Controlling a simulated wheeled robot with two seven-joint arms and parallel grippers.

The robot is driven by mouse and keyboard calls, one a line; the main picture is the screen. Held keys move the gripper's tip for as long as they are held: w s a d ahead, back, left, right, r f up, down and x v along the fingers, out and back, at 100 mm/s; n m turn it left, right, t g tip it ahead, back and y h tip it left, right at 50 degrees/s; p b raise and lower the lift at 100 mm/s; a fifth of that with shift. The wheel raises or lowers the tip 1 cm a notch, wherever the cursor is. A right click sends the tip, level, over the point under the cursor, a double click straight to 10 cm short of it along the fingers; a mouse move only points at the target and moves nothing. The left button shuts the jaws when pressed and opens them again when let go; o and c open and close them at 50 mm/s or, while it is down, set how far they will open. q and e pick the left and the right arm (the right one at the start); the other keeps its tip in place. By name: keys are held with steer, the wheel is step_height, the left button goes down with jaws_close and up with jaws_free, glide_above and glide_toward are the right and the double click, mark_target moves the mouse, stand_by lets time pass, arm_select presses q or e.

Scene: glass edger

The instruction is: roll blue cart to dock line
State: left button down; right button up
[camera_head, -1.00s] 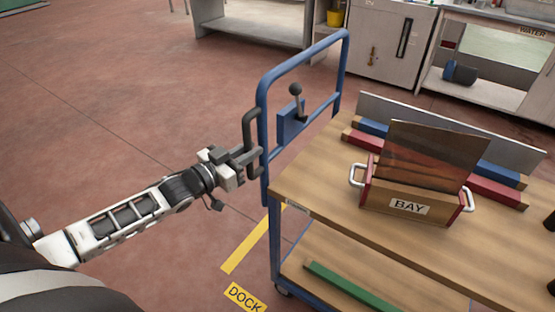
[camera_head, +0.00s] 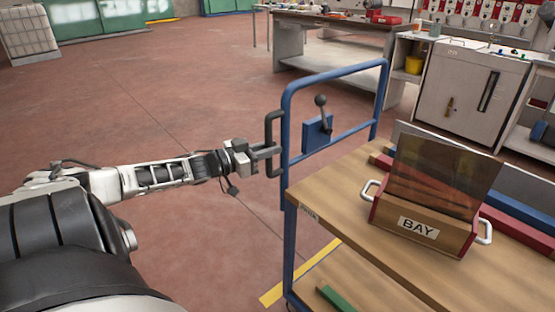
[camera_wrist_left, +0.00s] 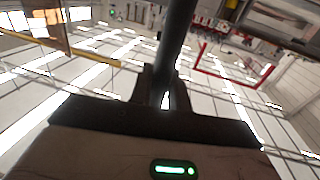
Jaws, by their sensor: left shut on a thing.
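The blue cart (camera_head: 290,240) stands at the right in the head view, with a wooden top, a lower shelf and a blue push frame. A dark grip handle (camera_head: 269,128) is fixed to the frame's left post. My left gripper (camera_head: 268,152) is shut on this handle; the handle's dark bar (camera_wrist_left: 176,45) also rises between the fingers in the left wrist view. A yellow floor line (camera_head: 300,273) runs beside and partly behind the cart's near left leg. The DOCK label is out of view. My right gripper is not seen.
On the cart top are a wooden BAY box (camera_head: 424,226) with a dark glass pane, and red and blue bars. A lever (camera_head: 321,112) sits on the push frame. A cabinet (camera_head: 470,95) and workbench (camera_head: 335,40) stand behind.

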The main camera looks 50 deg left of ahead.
arm_select(q)
steer(key=shift+a+r, duration=0.15)
steer(key=shift+a, duration=0.35)
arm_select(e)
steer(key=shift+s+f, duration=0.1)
arm_select(q)
steer(key=c, duration=1.4)
jaws_free()
